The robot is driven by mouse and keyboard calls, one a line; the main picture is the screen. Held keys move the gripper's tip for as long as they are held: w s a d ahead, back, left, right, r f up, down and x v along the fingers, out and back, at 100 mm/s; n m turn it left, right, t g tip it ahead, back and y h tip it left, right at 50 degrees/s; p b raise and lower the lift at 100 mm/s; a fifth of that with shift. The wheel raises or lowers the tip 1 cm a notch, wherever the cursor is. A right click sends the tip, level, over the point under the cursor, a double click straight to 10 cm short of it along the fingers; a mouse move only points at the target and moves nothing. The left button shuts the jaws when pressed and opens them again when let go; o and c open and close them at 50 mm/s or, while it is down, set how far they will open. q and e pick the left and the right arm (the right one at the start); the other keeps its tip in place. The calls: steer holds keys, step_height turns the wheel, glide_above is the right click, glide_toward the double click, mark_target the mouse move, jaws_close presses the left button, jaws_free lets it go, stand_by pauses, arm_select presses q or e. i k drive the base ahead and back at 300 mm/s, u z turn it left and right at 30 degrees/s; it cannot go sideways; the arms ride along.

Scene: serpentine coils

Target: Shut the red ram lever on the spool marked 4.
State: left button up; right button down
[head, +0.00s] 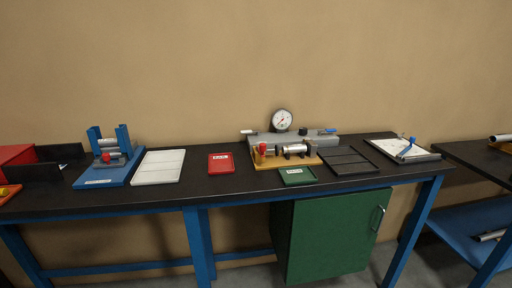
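A metal cylindrical spool (296,148) lies on a yellow-brown base near the middle of the bench, with a red knob or lever part (263,149) at its left end. A blue stand (101,176) at the left of the bench holds metal cylinders and has another red part (106,157) low on its front. No number 4 is legible at this distance. I cannot tell which red part is the ram lever or whether it is open or shut. Neither of my grippers shows in the head view.
A gauge (282,120) stands on a grey unit behind the spool. A white tray (158,167), a red tray (221,163), a green tray (297,176) and a black tray (348,161) lie on the black bench. A green cabinet (328,238) sits underneath. Another bench stands at right.

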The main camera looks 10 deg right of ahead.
mark_target(261, 148)
steer(key=u, duration=2.15)
steer(key=k, duration=0.9)
steer(key=z, duration=1.05)
steer(key=i, duration=0.5)
steer(key=u, duration=0.05)
